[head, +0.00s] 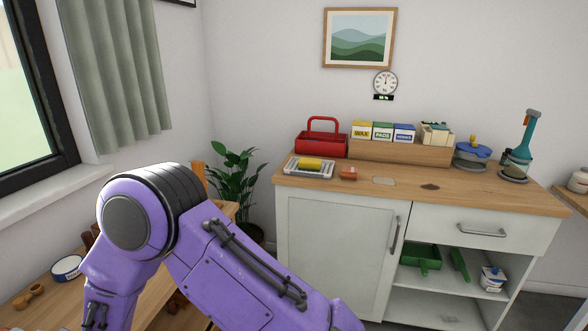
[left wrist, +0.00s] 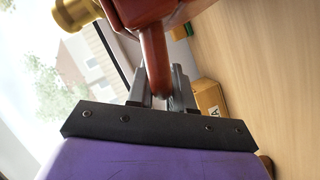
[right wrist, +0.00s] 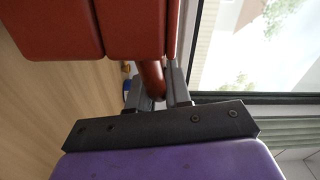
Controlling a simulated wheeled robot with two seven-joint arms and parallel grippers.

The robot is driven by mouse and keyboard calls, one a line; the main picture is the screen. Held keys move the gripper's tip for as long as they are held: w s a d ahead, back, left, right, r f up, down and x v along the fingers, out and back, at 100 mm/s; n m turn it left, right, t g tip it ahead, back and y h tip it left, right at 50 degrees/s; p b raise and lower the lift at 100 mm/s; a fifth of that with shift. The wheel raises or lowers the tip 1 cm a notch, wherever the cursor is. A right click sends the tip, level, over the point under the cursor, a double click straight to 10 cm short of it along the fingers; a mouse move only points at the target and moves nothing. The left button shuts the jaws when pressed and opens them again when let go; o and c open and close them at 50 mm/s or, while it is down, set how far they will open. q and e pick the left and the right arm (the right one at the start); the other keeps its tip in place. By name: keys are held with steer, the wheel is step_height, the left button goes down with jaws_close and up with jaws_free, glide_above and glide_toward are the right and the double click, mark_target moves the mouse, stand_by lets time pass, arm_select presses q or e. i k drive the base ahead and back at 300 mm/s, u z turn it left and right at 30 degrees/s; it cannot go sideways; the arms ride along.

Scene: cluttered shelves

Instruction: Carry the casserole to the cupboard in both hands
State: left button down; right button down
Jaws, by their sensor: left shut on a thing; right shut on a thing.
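The casserole is a red-brown pot, out of sight in the head view. In the right wrist view its body (right wrist: 130,30) fills the upper left. My right gripper (right wrist: 158,92) is shut on its handle there. In the left wrist view my left gripper (left wrist: 160,92) is shut on another red-brown handle (left wrist: 154,55), with part of the casserole above. The white cupboard (head: 335,260) stands ahead, with a wooden top, a closed door at left and a closed drawer at right. Below the drawer are open shelves. Neither gripper shows in the head view.
The cupboard top holds a red caddy (head: 320,145), a yellow roll on a tray (head: 309,168), several boxes, a blue-lidded pot (head: 472,155) and a teal device (head: 522,150). A plant (head: 236,175) stands left of the cupboard. A wooden table (head: 150,285) is at lower left, partly behind my arm.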

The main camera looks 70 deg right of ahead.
mark_target(409, 178)
steer(key=z, duration=0.45)
steer(key=k, duration=1.15)
steer(key=z, duration=0.65)
steer(key=i, duration=0.45)
steer(key=z, duration=0.8)
steer(key=i, duration=0.65)
steer(key=z, duration=0.7)
